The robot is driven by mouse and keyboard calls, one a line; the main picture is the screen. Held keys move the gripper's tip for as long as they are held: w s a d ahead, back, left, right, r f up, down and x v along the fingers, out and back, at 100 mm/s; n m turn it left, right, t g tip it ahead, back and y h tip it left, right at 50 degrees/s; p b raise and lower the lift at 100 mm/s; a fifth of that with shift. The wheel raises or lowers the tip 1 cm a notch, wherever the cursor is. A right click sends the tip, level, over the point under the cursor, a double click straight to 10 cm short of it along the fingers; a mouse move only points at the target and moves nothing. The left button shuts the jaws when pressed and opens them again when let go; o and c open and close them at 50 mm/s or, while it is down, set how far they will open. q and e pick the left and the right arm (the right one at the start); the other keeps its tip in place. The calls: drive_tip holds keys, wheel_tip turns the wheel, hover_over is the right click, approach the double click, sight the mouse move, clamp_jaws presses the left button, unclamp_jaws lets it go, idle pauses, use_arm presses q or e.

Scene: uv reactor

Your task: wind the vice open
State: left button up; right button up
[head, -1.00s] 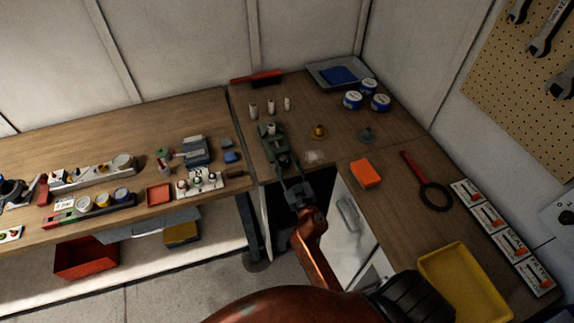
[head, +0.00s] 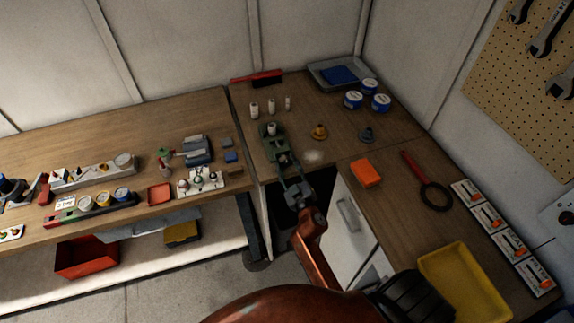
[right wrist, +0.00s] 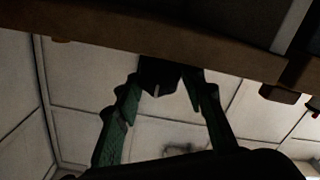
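The green vice (head: 270,141) stands near the front edge of the corner bench in the head view, with a small pale cylinder (head: 271,129) at its jaws. My right gripper (head: 289,171) is at the vice's front end, coming from the near side. In the right wrist view its two fingers (right wrist: 161,88) stand apart on either side of a dark block (right wrist: 158,74) under the bench edge, likely the vice's front end. Whether the fingers press on it is too dark to tell. The vice's handle is hard to make out. My left gripper is not in view.
Pale cylinders (head: 254,110) stand behind the vice. A brass-coloured part (head: 319,132) and a grey part (head: 366,134) stand to its right, and an orange block (head: 366,173) lies nearer. The bench edge (right wrist: 110,42) runs close above my right fingers.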

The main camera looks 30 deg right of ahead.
drive_tip(key=o, duration=0.5)
drive_tip(key=m, duration=0.6)
drive_tip(key=shift+b, duration=0.3)
drive_tip(key=shift+s+f+m, duration=0.1)
drive_tip(key=shift+s+m, duration=0.15)
drive_tip(key=shift+m, duration=0.25)
drive_tip(key=v, duration=0.8)
drive_tip(key=s+a+f+n+g+y, duration=0.1)
drive_tip(key=s+f+g, duration=0.1)
drive_tip(key=f, duration=1)
drive_tip(key=s+a+f+n+g+y, duration=0.1)
drive_tip(key=s+f+g, duration=0.1)
drive_tip(key=f, duration=1)
drive_tip(key=s+a+f+n+g, duration=0.1)
drive_tip(key=s+a+f+g, duration=0.1)
drive_tip(key=f, duration=1)
drive_tip(key=shift+s+g+y+p, duration=0.3)
drive_tip(key=shift+s+g+y, duration=0.15)
drive_tip(key=shift+s, duration=0.3)
